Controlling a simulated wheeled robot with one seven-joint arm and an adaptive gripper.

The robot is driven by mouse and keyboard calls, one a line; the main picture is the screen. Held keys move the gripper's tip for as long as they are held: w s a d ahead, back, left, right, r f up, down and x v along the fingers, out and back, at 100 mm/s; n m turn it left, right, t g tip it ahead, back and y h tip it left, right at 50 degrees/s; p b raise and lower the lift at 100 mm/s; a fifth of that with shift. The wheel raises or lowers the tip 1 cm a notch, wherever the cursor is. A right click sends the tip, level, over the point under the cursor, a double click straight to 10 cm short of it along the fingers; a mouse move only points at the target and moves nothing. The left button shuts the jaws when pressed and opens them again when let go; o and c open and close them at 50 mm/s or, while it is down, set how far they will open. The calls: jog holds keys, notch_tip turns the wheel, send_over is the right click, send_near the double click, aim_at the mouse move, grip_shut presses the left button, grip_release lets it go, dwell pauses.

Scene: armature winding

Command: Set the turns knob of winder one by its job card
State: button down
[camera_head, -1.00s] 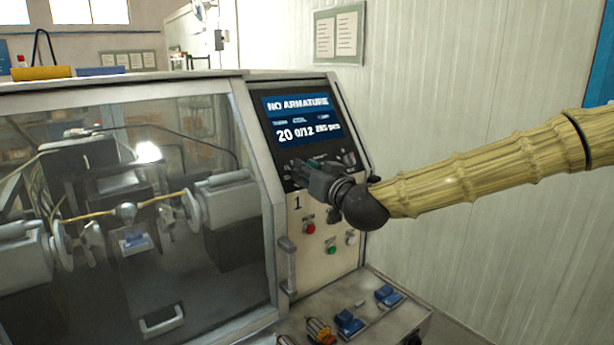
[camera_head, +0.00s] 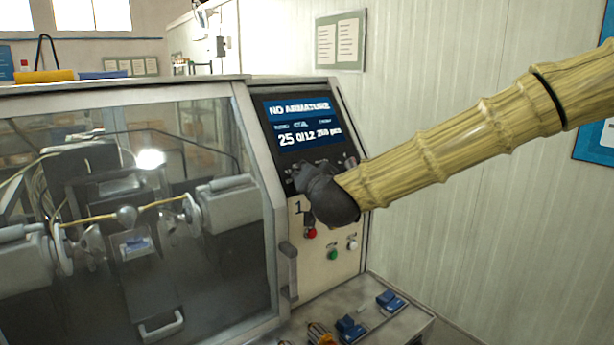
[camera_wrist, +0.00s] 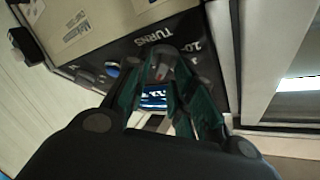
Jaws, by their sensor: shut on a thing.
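Winder one, marked 1, has a dark control panel with a screen (camera_head: 302,120). The screen reads NO ARMATURE, 25, 0/12 and a pcs figure too blurred to be sure of. My gripper (camera_head: 306,178) is at the knob row below the screen and hides part of it. In the wrist view its teal fingers (camera_wrist: 165,85) are shut on the turns knob (camera_wrist: 163,62), beside the TURNS label (camera_wrist: 150,36). No job card is readable here; two sheets (camera_head: 339,42) hang on the wall, their text too small.
Below the panel are red (camera_head: 311,233), green (camera_head: 332,254) and white (camera_head: 352,244) buttons. A handle (camera_head: 288,270) stands out at the edge of the glass hood (camera_head: 150,250). Blue fixtures (camera_head: 390,300) sit on the front ledge. Open space lies right of the panel, before the wall.

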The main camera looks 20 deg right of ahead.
jog(key=shift+r, duration=0.15)
jog(key=c, duration=1.5)
grip_release()
jog(key=shift+w+d, duration=0.1)
jog(key=shift+d, duration=0.05)
jog(key=s, duration=0.4)
jog(key=s+r, duration=0.1)
jog(key=s, duration=0.3)
jog(key=s+a, duration=0.1)
jog(key=s, duration=0.3)
jog(key=shift+r, duration=0.2)
jog(key=shift+d, duration=0.1)
